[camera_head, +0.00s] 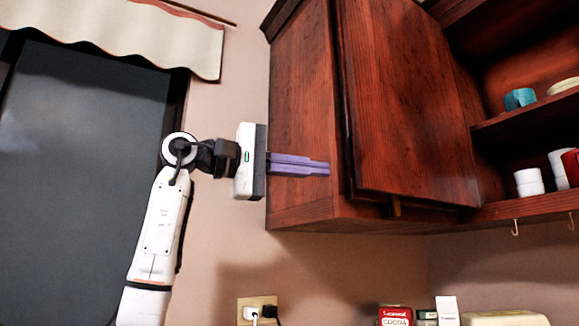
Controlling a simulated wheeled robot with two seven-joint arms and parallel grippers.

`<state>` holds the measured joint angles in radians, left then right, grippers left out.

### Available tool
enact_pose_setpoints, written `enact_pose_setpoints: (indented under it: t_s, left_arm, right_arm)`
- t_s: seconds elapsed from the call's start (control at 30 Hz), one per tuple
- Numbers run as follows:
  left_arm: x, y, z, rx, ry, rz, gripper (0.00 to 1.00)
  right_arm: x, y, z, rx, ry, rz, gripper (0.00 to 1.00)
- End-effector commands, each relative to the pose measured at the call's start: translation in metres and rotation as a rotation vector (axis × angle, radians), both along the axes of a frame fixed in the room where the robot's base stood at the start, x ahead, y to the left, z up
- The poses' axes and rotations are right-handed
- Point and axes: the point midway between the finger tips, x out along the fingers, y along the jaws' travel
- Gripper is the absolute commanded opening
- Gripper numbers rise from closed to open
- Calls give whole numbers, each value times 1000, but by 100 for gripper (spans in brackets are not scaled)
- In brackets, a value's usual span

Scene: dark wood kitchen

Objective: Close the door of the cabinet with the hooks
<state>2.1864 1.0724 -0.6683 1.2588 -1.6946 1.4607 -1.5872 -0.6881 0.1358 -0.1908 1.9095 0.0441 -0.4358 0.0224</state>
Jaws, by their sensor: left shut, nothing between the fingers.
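The dark reddish wood cabinet (300,100) hangs on the wall, and small hooks (515,228) show under its open shelf part at the right. Its door (405,100) covers the left part of the front. The door seems to stand slightly off the frame, with a dark gap along its left and lower edges; how far is hard to tell. My left gripper (328,168) comes in from the left, its purple fingers shut and empty. The fingers lie across the cabinet's left side panel, with tips short of the door's left edge. Whether they touch the panel is unclear. My right gripper is out of view.
The open shelves hold a teal cup (519,98), white cups (528,182) and a red item (571,167). Below are a cocoa tin (395,315) and a wall outlet (257,309). A dark window (80,180) is at the left.

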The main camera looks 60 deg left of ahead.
Motion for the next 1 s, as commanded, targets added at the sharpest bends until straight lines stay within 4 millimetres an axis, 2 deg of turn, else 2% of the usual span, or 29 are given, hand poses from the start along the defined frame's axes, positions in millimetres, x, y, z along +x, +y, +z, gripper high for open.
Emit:
enact_pose_setpoints:
  t_s: [0.07,0.2,0.33,0.83,1.0]
  left_arm:
    - [17,-5,0,1,3,-2,0]
    - [15,-27,-1,5,-3,-1,0]
    - [15,-39,0,3,-2,0,0]
    - [15,-46,0,2,-1,-1,0]
    - [20,-67,1,5,-1,-16,0]
  right_arm:
    - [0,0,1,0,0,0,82]
    - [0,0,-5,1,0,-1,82]
    - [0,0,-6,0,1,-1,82]
    - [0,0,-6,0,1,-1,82]
    - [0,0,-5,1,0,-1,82]
